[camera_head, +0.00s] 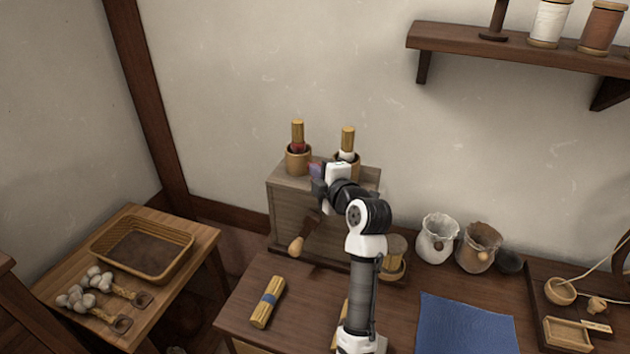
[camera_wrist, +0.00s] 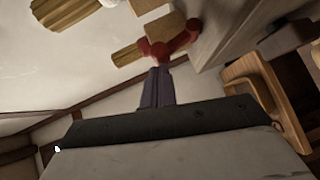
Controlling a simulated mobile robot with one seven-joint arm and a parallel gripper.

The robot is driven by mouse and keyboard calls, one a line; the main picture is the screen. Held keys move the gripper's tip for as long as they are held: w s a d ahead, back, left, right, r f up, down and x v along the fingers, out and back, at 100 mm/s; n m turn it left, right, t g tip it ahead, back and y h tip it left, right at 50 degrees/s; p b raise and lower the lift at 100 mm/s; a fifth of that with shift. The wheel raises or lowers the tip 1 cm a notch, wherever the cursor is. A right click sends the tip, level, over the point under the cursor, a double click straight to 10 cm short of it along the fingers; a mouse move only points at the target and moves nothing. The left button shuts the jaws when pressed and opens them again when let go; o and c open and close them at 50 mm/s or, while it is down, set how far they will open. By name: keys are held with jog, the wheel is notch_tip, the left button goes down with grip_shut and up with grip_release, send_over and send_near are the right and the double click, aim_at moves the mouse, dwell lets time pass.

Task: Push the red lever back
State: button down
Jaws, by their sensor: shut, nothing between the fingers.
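The red lever (camera_head: 298,148) has a ribbed golden wooden grip and a red collar, and stands upright in a round wooden cup at the left end of a grey-brown wooden box (camera_head: 293,212). The red collar (camera_wrist: 172,44) and its grip (camera_wrist: 126,55) also show in the wrist view. A second lever (camera_head: 347,140), with a white collar, stands to its right. My gripper (camera_head: 316,170) is shut and empty, just right of and a little below the red lever. In the wrist view its fingertips (camera_wrist: 156,88) point at the red collar; I cannot tell whether they touch.
My arm hides part of the box and bench. A cloth-banded bundle (camera_head: 268,302) and a blue cloth (camera_head: 465,325) lie on the bench. Two sacks (camera_head: 437,238) (camera_head: 478,247) stand right of my arm. A basket (camera_head: 143,247) sits on the left table. A shelf (camera_head: 520,50) hangs upper right.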

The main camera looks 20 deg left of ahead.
jog(key=shift+w+d+r+m+g, duration=0.1)
jog(key=shift+w+r+m+g, duration=0.3)
jog(key=shift+w+r, duration=0.4)
jog(key=shift+w+m+g+h, duration=0.3)
jog(key=shift+w, duration=0.1)
jog(key=shift+w+g, duration=0.3)
jog(key=shift+w+r, duration=0.2)
jog(key=shift+w, duration=0.3)
jog(key=shift+w+f+m+h, duration=0.1)
jog(key=shift+m+h, duration=0.2)
